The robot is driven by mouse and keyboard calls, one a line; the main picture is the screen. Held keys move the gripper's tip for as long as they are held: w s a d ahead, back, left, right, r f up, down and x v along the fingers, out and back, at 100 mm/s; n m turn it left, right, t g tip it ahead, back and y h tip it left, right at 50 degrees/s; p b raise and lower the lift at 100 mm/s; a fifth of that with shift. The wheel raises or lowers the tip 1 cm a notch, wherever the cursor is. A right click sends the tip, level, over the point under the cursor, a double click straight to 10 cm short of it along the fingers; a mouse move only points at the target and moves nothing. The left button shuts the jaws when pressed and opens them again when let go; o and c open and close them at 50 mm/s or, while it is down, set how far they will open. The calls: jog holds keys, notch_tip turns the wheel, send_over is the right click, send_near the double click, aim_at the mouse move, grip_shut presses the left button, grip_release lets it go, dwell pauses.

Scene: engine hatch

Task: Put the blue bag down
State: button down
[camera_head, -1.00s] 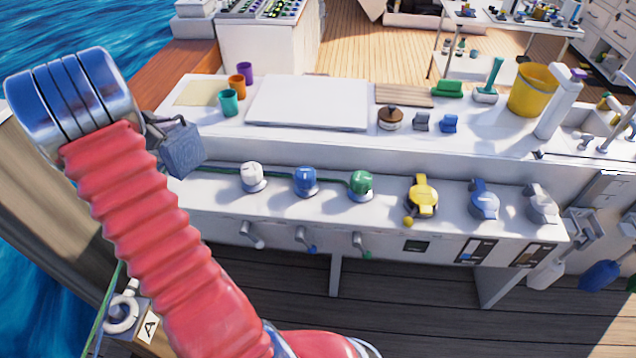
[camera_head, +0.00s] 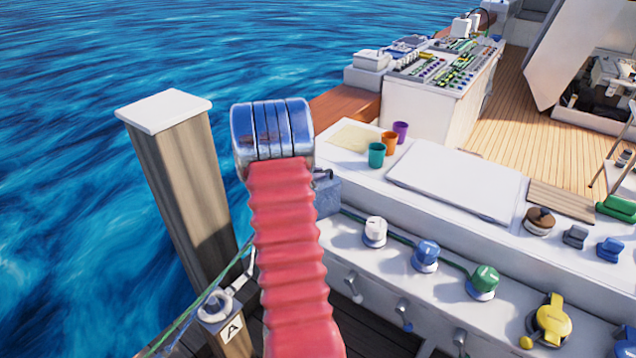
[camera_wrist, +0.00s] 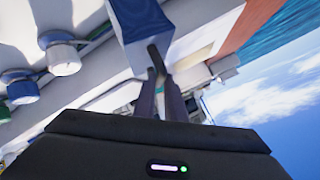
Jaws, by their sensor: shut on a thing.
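The blue bag (camera_head: 327,195) is a small box-like blue-grey bag. It shows just right of my red arm in the head view, partly hidden behind the arm. In the wrist view the blue bag (camera_wrist: 139,18) is at the top, beyond the fingertips. My gripper (camera_wrist: 158,70) is shut on the bag's dark handle. In the head view my gripper (camera_head: 321,176) is mostly hidden by my arm. The bag appears in front of the left end of the white counter (camera_head: 352,170); I cannot tell whether it touches anything.
Teal (camera_head: 376,154), orange (camera_head: 389,143) and purple (camera_head: 401,131) cups stand at the counter's left end by a beige sheet (camera_head: 355,138). A white board (camera_head: 455,180) lies right of them. White (camera_head: 375,231), blue (camera_head: 426,255) and green (camera_head: 483,281) knobs line the lower ledge. A wooden post (camera_head: 185,180) stands left, before water.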

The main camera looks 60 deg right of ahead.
aim_at(321, 182)
jog(key=shift+f, duration=1.9)
jog(key=c, duration=1.8)
grip_release()
jog(key=shift+a+r, duration=0.3)
jog(key=shift+a, duration=0.05)
jog(key=v, duration=1.1)
jog(key=shift+w+a, duration=0.1)
